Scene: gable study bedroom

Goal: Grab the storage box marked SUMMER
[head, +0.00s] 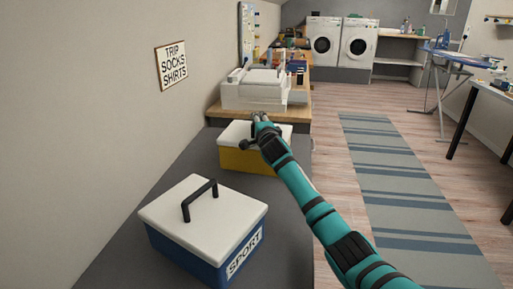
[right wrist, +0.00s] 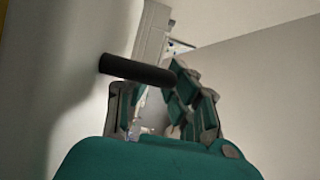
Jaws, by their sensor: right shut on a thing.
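A yellow box (head: 237,160) with a white lid stands on the dark grey surface, behind a blue box. No lettering on it can be read from here, so I cannot tell whether it is marked SUMMER. My right gripper (head: 259,120) is over its lid, shut on its dark handle. In the right wrist view, the dark handle bar (right wrist: 135,70) lies between the fingers (right wrist: 160,103), with the pale lid (right wrist: 70,80) beside it. The box seems to rest on the surface. My left gripper is not in view.
The blue box (head: 187,256) marked SPORT, with a white lid and black handle, stands nearer. A wall sign (head: 173,65) reads TRIP SOCKS SHIRTS. A wooden bench with a white appliance (head: 252,95) stands behind. Open floor with a striped rug (head: 400,190) lies right.

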